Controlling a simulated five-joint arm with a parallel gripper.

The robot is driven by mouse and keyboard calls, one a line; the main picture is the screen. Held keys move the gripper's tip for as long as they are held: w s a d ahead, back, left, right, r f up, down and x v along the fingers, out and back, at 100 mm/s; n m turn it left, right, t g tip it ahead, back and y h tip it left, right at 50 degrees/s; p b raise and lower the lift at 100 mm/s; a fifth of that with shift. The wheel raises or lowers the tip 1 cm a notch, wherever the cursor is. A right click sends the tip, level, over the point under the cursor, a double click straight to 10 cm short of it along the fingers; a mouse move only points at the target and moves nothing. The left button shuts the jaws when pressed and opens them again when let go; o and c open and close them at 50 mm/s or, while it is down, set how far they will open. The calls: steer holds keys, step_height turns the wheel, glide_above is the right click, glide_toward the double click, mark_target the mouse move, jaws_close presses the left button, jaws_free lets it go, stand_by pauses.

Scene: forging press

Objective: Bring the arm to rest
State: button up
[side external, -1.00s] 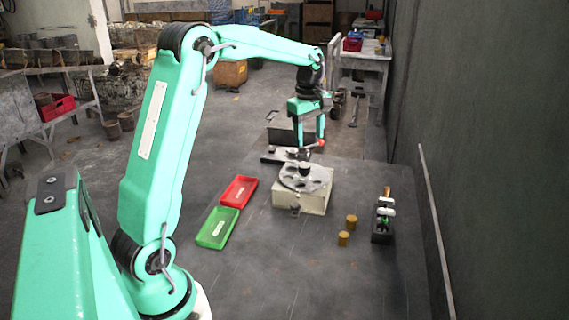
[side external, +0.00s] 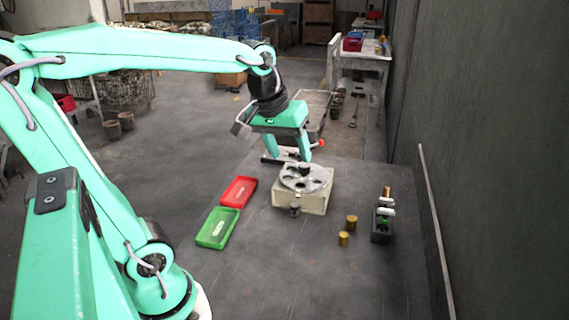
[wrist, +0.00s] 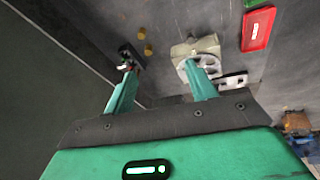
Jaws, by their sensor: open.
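My gripper (side external: 287,157) is open and empty, its two teal fingers pointing down over the far side of the table in the side view. It appears above and behind the round-topped press fixture (side external: 305,190), apart from it as far as I can tell. In the wrist view my gripper (wrist: 160,88) shows both fingers spread wide with nothing between them. The fixture (wrist: 196,47) lies beyond the fingers there. My arm is folded back, with its forearm nearly level.
A red tray (side external: 239,191) and a green tray (side external: 217,228) lie left of the fixture. Two brass cylinders (side external: 351,221) (side external: 343,239) and a small black rack (side external: 382,222) stand to the right. A wall (side external: 475,160) bounds the right side. The table front is clear.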

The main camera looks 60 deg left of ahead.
steer(key=s+d+f+m+t, duration=0.1)
steer(key=s+d+f+m, duration=0.2)
steer(key=s+m, duration=0.3)
steer(key=s+d, duration=0.1)
steer(key=s, duration=0.1)
steer(key=shift+s+f+m+t+h, duration=0.2)
steer(key=shift+s+m+t+h, duration=0.1)
steer(key=shift+s, duration=0.05)
steer(key=shift+o, duration=1.3)
steer(key=shift+d, duration=0.1)
steer(key=o, duration=0.7)
steer(key=shift+w+r, duration=0.1)
steer(key=shift+w, duration=0.1)
steer(key=w+f+n+g, duration=0.2)
steer(key=w+f+n, duration=0.1)
steer(key=w, duration=0.8)
steer(key=w+f+n+g, duration=0.3)
steer(key=w+n, duration=0.3)
steer(key=w, duration=0.6)
steer(key=shift+w+a+g, duration=0.15)
steer(key=shift+a+g, duration=0.15)
steer(key=shift+a, duration=0.1)
steer(key=shift+f, duration=0.15)
